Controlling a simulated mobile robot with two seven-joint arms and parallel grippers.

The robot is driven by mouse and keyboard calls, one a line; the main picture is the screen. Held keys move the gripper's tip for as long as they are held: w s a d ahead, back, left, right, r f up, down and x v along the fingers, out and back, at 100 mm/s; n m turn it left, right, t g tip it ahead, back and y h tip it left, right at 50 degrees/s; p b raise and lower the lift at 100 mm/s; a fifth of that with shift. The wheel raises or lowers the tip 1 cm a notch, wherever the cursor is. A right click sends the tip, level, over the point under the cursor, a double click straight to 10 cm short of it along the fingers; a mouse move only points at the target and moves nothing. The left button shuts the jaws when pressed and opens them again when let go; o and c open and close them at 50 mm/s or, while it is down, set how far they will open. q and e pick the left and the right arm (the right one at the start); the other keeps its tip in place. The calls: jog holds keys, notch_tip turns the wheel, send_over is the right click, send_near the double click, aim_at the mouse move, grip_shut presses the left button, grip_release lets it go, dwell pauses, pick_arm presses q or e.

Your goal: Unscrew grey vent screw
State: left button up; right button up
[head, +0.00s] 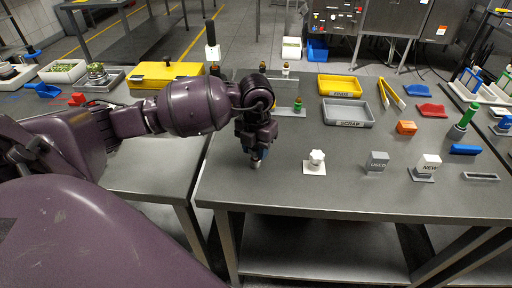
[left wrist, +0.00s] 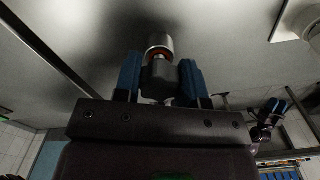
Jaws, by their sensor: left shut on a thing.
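My left gripper (head: 257,158) points down at the left part of the middle table, near its front edge. In the left wrist view its blue fingers (left wrist: 160,80) are shut on a dark grey piece, which I take for the grey vent screw (left wrist: 159,76). A red ring shows at the piece's far end, and beyond it a silver cylinder (left wrist: 160,42). I cannot tell whether screw and cylinder are still joined. In the head view the gripper hides both. A blue-fingered gripper, seemingly my right one (left wrist: 270,112), shows small at the right of the left wrist view; its opening is unclear.
A white knob on a plate (head: 315,162) stands right of my left gripper. Farther right are the USED block (head: 377,162) and the NEW block (head: 428,163). A grey SCRAP tray (head: 347,124) and a yellow tray (head: 339,79) lie behind. The table's front strip is clear.

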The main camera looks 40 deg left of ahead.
pick_arm(q)
jog(key=shift+r+p, duration=0.8)
jog(key=shift+r, duration=0.75)
